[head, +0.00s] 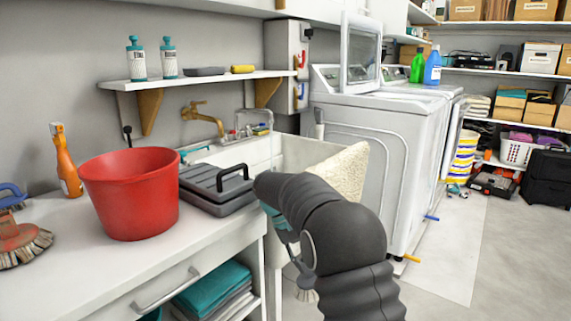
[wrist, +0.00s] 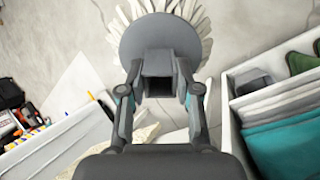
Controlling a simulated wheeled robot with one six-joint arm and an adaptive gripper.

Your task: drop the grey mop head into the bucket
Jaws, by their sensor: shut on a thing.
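The grey mop head (wrist: 160,42) is a round grey disc with a white fringe and a square socket. My gripper (wrist: 159,80) is shut on that socket, one finger on each side. In the head view, a small part of the mop head (head: 306,294) shows low beside the counter, over the floor; my arm hides the rest. The red bucket (head: 128,200) stands upright on the counter, to the left of my gripper and higher than the mop head. Its inside bottom is hidden. The bucket is not visible in the wrist view.
A grey case with a black handle (head: 217,190) lies on the counter between bucket and sink. Folded teal towels (head: 212,289) lie under the counter. A wall shelf (head: 200,79) hangs above.

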